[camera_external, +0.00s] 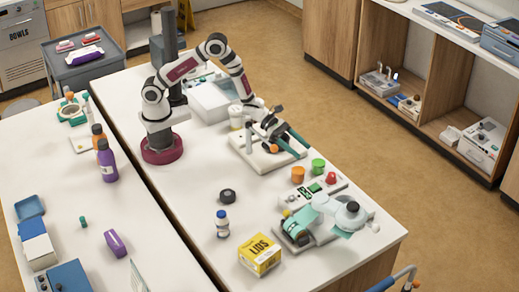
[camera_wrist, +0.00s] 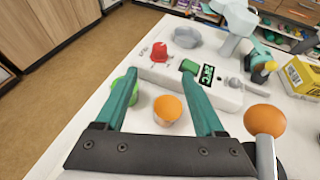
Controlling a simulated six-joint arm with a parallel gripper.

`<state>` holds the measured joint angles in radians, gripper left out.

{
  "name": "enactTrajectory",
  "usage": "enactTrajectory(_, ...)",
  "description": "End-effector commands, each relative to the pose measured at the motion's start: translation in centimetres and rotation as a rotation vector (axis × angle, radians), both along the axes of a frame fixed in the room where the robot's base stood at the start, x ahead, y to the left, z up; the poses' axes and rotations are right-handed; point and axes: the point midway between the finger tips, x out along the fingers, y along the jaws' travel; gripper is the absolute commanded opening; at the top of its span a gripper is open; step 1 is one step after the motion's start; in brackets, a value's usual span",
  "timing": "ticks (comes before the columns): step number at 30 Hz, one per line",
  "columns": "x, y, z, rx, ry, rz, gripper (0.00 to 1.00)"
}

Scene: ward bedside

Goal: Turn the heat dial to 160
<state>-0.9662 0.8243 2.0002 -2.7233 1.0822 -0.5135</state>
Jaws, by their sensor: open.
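A white control unit (camera_external: 322,186) lies on the table near the front right. The wrist view shows its long panel (camera_wrist: 160,72) with a green button (camera_wrist: 189,66), a dark display with green characters (camera_wrist: 207,75), and a small grey knob (camera_wrist: 233,82). The knob looks like the dial, but I cannot read any scale or setting on it.
An orange cup (camera_external: 298,175), a green cup (camera_external: 318,165) and a red piece (camera_external: 331,178) stand by the unit. An orange ball-ended lever (camera_wrist: 264,121) is close to my right finger. A yellow LIDS box (camera_external: 260,255) and teal-and-white apparatus (camera_external: 298,232) stand in front.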

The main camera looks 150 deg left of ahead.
Motion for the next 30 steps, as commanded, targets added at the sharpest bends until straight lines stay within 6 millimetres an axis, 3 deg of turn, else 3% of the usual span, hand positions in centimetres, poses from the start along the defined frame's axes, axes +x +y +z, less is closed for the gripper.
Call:
enactTrajectory(5,2.3,0.8,-1.1,0.000,0.001,0.000,0.71)
enactTrajectory(18,11.3,4.3,-5.2,0.000,0.000,0.000,0.71)
enactTrajectory(24,13.1,5.1,-5.9,-0.001,0.001,0.000,0.71)
enactTrajectory(30,13.4,5.2,-6.0,0.000,0.001,0.000,0.71)
